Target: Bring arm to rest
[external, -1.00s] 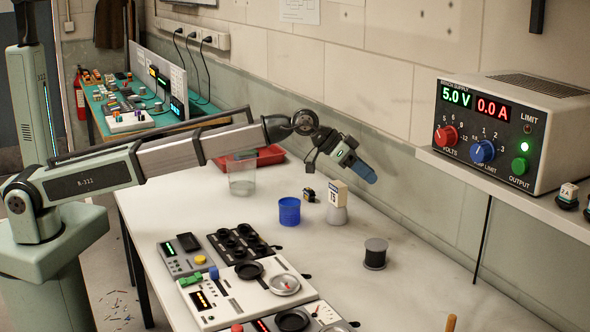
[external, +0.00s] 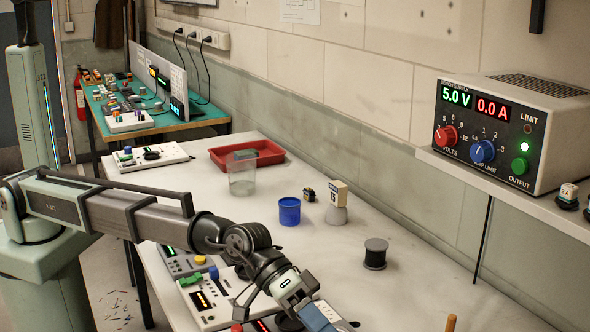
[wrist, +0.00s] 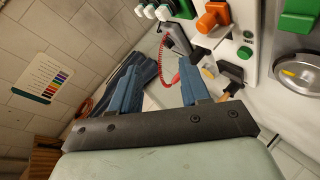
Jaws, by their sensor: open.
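My arm reaches from its green base at the left over the front of the white bench (external: 345,270). My gripper (external: 316,318) is low over the near panels at the bottom edge of the external view. Its blue fingertips partly leave the frame there. In the wrist view my gripper (wrist: 163,85) shows two blue fingers spread apart, with nothing held between them.
Near panels (external: 205,300) lie under my arm. A blue cup (external: 289,211), a grey spool (external: 375,253), a clear beaker (external: 242,175) and a red tray (external: 268,153) stand farther back. A power supply (external: 510,130) sits on the right shelf.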

